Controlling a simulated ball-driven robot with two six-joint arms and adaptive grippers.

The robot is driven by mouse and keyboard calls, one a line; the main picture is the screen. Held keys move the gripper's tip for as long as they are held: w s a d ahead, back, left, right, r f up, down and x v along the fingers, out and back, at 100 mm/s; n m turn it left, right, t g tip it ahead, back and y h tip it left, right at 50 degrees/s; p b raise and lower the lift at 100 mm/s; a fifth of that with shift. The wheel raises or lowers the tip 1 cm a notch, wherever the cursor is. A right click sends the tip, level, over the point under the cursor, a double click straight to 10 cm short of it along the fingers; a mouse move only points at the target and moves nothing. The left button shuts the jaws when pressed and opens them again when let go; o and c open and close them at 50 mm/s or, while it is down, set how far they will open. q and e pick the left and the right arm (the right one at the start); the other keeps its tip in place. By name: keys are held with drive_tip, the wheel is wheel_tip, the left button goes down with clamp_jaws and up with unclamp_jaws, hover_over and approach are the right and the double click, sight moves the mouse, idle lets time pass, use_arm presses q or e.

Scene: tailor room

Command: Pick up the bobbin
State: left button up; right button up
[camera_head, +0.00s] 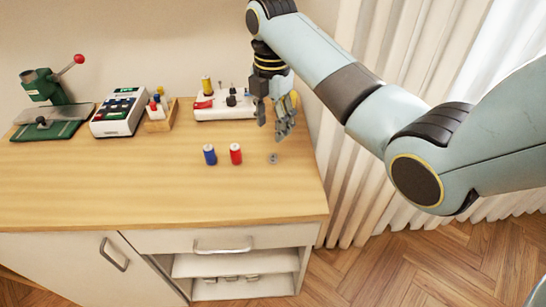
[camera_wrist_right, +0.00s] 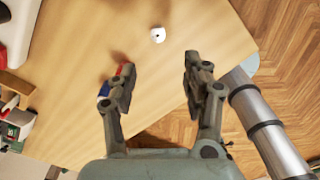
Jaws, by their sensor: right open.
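The bobbin (camera_head: 272,158) is a small grey piece on the wooden table top, to the right of the red spool. It also shows in the right wrist view (camera_wrist_right: 158,34) as a small pale disc with a dark centre, beyond the fingertips and apart from them. My right gripper (camera_head: 273,118) is open and empty above the table, slightly behind the bobbin. In the right wrist view the two fingers of my right gripper (camera_wrist_right: 158,65) stand wide apart. My left gripper is in neither view.
A blue spool (camera_head: 209,154) and a red spool (camera_head: 236,153) stand left of the bobbin. Behind are a white machine (camera_head: 225,106), a wooden holder (camera_head: 161,122), a keypad device (camera_head: 121,112) and a green press (camera_head: 53,103). The table front (camera_head: 150,200) is clear. Curtains hang right.

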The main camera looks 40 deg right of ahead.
hover_over(273, 153)
drive_tip(key=s+a, duration=0.1)
drive_tip(key=s, duration=0.1)
drive_tip(key=f, duration=0.4)
drive_tip(key=shift+w+a+f, duration=0.1)
drive_tip(key=shift+w+f, duration=0.1)
drive_tip(key=f, duration=0.5)
drive_tip(key=shift+w+d+f+b, duration=0.3)
drive_tip(key=shift+f+b, duration=0.1)
drive_tip(key=c, duration=0.8)
